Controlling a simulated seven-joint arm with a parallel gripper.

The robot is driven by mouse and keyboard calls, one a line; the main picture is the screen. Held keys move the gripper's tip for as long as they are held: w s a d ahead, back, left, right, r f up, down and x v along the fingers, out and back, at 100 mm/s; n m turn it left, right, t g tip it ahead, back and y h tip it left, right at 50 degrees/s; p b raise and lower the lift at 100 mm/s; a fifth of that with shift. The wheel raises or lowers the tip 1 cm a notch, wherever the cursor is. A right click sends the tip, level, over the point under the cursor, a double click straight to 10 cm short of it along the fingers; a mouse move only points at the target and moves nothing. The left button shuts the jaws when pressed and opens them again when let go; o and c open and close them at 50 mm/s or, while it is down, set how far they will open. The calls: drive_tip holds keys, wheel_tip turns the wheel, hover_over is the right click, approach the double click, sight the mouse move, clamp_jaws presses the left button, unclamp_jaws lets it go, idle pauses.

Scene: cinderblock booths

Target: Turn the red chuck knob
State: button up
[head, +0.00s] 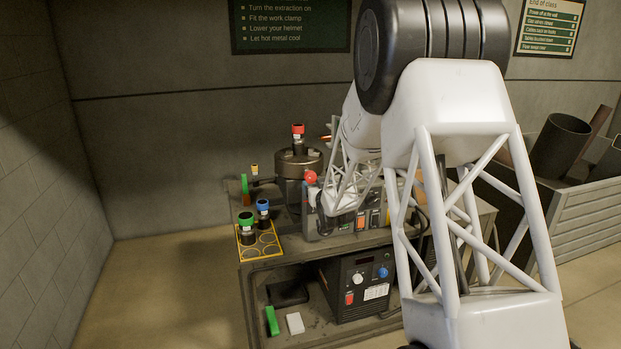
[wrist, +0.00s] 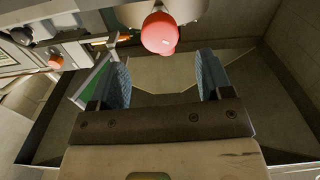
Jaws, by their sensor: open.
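A round red knob (head: 310,177) sits at the front of the bench unit, below a dark drum-shaped chuck (head: 299,163). In the wrist view a red knob (wrist: 160,32), which looks like the same one, is just beyond my gripper (wrist: 162,62), in line with the gap between its fingertips. The two blue-grey fingers stand apart with nothing between them. A second red-topped black piece (head: 298,130) stands on top of the drum. I cannot tell for certain which red part is the chuck knob. My arm hides most of the gripper in the head view.
A yellow-edged tray (head: 259,246) holds green-topped (head: 247,220) and blue-topped (head: 263,206) black pieces at the bench's left. A black machine (head: 358,282) with knobs stands on the lower shelf. A grey crate (head: 585,208) is at the right. The floor left of the bench is clear.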

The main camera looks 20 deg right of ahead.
sight(312, 178)
drive_tip(key=shift+w, duration=3.6)
drive_tip(key=c, duration=0.9)
drive_tip(key=shift+c, duration=0.2)
